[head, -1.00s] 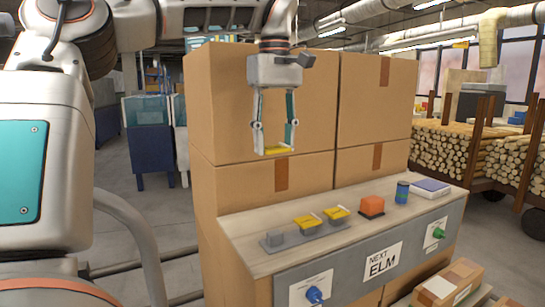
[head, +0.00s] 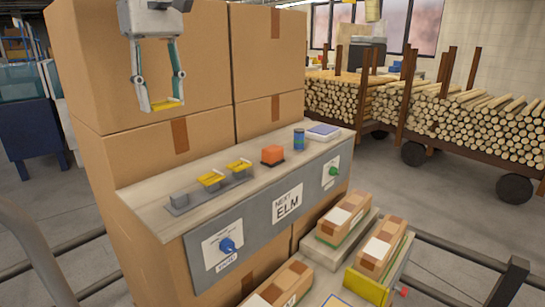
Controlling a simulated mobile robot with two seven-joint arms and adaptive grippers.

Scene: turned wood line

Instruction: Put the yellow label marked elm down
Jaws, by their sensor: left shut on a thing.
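My left gripper (head: 157,105) hangs above the left part of the console shelf (head: 140,192), in front of stacked cardboard boxes. It is shut on a yellow label (head: 168,104), held clear of the shelf; its marking cannot be read. Two other yellow labels, one on the left (head: 210,179) and one on the right (head: 239,166), sit on a grey rack (head: 190,204) with a grey block (head: 179,199) at its left end. A sign reading NEXT ELM (head: 287,204) is on the console front. My right gripper is not in view.
An orange block (head: 273,154), a blue can (head: 299,139) and a pad (head: 324,131) stand along the shelf to the right. A blue knob (head: 227,245) and a green knob (head: 333,171) project from the front. Parcels (head: 343,220) lie below; log carts (head: 450,125) stand behind.

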